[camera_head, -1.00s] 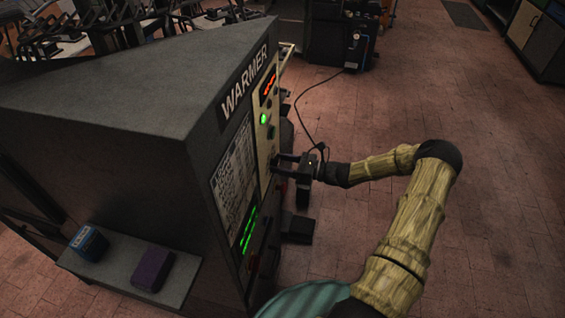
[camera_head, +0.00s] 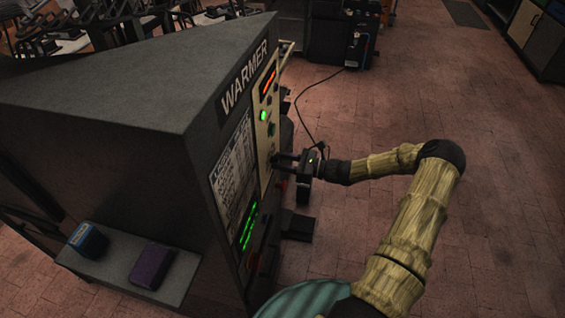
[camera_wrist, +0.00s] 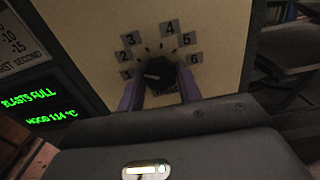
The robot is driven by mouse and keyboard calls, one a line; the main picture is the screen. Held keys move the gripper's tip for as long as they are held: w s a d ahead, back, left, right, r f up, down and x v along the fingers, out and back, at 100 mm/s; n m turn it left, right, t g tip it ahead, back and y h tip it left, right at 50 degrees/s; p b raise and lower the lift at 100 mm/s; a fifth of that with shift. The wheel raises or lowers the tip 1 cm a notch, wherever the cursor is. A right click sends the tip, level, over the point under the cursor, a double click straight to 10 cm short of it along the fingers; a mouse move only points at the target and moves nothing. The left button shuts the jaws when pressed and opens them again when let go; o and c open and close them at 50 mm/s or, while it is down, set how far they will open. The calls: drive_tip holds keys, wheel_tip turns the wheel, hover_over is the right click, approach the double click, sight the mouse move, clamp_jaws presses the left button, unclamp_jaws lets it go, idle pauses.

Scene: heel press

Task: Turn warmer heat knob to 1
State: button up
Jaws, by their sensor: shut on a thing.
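The warmer (camera_head: 165,130) is a large dark grey cabinet with a "WARMER" label on its side. Its heat knob (camera_wrist: 160,74) is dark and sits on a cream panel in the wrist view, inside an arc of number plates from 1 to 6. A pale mark on the knob seems to point left, toward the plate for 1, which is partly hidden by a finger. My gripper (camera_wrist: 160,92) has its two purple-grey fingers on either side of the knob, shut on it. In the head view my gripper (camera_head: 284,159) reaches the panel from the right.
A green-lit display (camera_wrist: 43,104) reads "BLASTS FULL" and "HOOD 114 °C". A red display and a green light (camera_head: 264,115) are higher on the panel. A shelf (camera_head: 180,278) holds a blue box and a purple box. The brick floor at right is clear.

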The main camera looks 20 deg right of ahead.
drive_tip(key=n+b, duration=0.2)
drive_tip(key=n, duration=0.3)
drive_tip(key=shift+n, duration=0.3)
idle(0.4)
drive_tip(key=o, duration=1)
drive_tip(key=shift+d, duration=0.1)
drive_tip(key=b+v, duration=0.4)
drive_tip(key=v, duration=1.3)
drive_tip(key=shift+d, duration=0.2)
drive_tip(key=shift+s+a, duration=0.1)
drive_tip(key=shift+a, duration=0.05)
